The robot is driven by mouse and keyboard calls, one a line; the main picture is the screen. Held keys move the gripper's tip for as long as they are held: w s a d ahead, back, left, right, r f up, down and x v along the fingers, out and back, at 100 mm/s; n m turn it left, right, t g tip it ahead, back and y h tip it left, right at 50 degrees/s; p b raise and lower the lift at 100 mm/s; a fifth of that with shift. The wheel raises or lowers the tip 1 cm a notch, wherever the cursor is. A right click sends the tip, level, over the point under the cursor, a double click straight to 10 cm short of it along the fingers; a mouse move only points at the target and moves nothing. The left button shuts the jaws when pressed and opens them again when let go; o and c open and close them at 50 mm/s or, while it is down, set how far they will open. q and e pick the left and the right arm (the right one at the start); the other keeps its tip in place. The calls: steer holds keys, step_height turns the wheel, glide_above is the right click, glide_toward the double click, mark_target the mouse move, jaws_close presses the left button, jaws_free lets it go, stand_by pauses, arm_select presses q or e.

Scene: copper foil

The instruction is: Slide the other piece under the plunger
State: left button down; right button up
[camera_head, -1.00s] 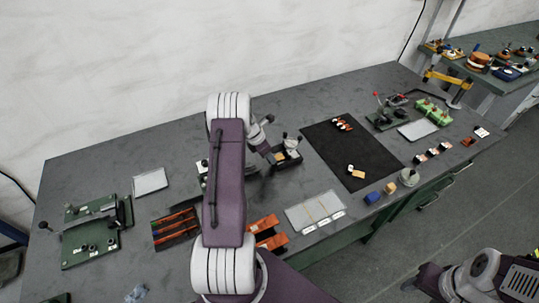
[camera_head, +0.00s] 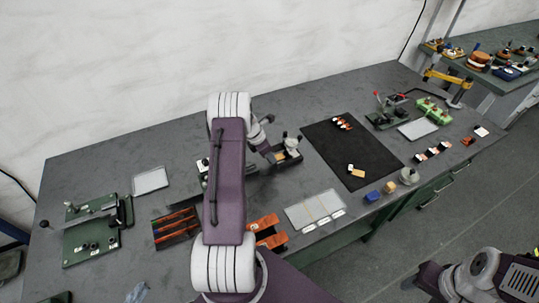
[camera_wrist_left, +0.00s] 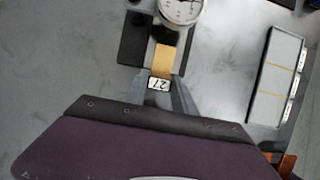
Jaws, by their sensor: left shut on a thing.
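A flat copper-coloured piece (camera_wrist_left: 164,60) with a white number tag (camera_wrist_left: 159,84) is between the fingers of my left gripper (camera_wrist_left: 160,88), which is shut on it near the tag. The far end of the piece reaches over the dark base (camera_wrist_left: 133,48) of a dial gauge (camera_wrist_left: 183,8). The plunger tip is hidden below the dial, so I cannot tell whether the piece is under it. In the head view the gauge stand (camera_head: 291,145) is just right of my left gripper (camera_head: 270,153). My right gripper is not visible; only part of its arm shows at lower right.
A pale tray with strips and labels (camera_head: 300,216) lies in front of the gauge. A black mat (camera_head: 335,150) with small parts is to the right. Orange blocks (camera_head: 264,224) sit near the front edge. A green-based fixture (camera_head: 77,250) stands at left.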

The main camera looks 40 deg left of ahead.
mark_target(283, 155)
arm_select(q)
steer(key=shift+w+d+p, duration=0.3)
steer(key=shift+w+d, duration=0.1)
steer(key=shift+w, duration=0.35)
steer(key=shift+w+d+p, duration=0.25)
steer(key=shift+w+d, duration=0.15)
steer(key=shift+w, duration=0.35)
steer(key=shift+w+d+p, duration=0.3)
steer(key=shift+w+d, duration=0.1)
steer(key=shift+w, duration=0.35)
stand_by(1.9)
steer(key=shift+f, duration=0.15)
stand_by(0.8)
steer(key=c, duration=1.3)
jaws_free()
steer(key=shift+c, duration=0.2)
steer(key=shift+r+p, duration=1.4)
steer(key=shift+r, duration=0.15)
